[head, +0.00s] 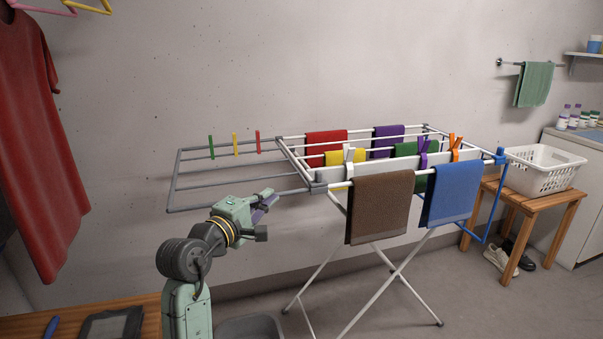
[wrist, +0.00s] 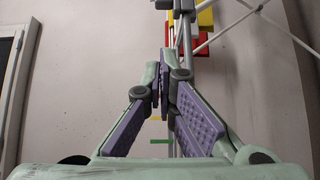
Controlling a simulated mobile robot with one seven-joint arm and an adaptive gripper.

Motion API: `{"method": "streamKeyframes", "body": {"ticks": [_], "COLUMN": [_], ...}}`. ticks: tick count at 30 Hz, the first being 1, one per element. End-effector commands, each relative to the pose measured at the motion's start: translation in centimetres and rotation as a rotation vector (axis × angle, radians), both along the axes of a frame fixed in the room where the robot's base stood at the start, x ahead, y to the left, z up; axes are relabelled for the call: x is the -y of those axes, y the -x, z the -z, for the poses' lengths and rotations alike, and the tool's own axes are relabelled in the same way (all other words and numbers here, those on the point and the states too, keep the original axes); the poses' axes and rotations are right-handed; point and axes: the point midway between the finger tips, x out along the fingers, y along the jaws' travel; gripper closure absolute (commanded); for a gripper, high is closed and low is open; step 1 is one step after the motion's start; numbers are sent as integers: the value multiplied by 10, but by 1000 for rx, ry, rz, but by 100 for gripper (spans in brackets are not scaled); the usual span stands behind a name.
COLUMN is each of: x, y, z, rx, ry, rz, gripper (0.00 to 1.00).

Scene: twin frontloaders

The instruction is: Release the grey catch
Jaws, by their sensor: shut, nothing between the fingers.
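The grey catch (head: 318,187) is a small dark-grey block at the front left corner of the white drying rack (head: 290,150), where the grey wing (head: 171,190) joins it. The grey wing stands out level to the left. My gripper (head: 272,194) is left of the catch, near the wing's front rail, with a gap to the catch. In the wrist view my gripper (wrist: 163,75) has its purple-padded fingers together with nothing between them. Grey rails run behind the fingertips there; I cannot clearly make out the catch in that view.
A brown towel (head: 379,210) and a blue towel (head: 452,193) hang at the rack's front. A blue catch (head: 500,157) sits at the right corner, with the blue wing (head: 501,205) hanging down. Green, yellow and red pegs (head: 235,144) sit on the grey wing. A red shirt (head: 32,130) hangs left.

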Motion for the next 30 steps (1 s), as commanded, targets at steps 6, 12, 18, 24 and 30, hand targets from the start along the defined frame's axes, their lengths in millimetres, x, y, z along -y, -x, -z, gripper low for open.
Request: {"method": "streamKeyframes", "body": {"ticks": [6, 12, 18, 24, 30], "x": [0, 10, 28, 47, 74], "y": [-1, -19, -56, -93, -99], "z": [-1, -2, -4, -4, -3], "rx": [3, 2, 1, 2, 2], "ry": [-1, -1, -2, -4, -2], "rz": [-1, 0, 0, -2, -2], "gripper": [100, 100, 100, 100, 100]}}
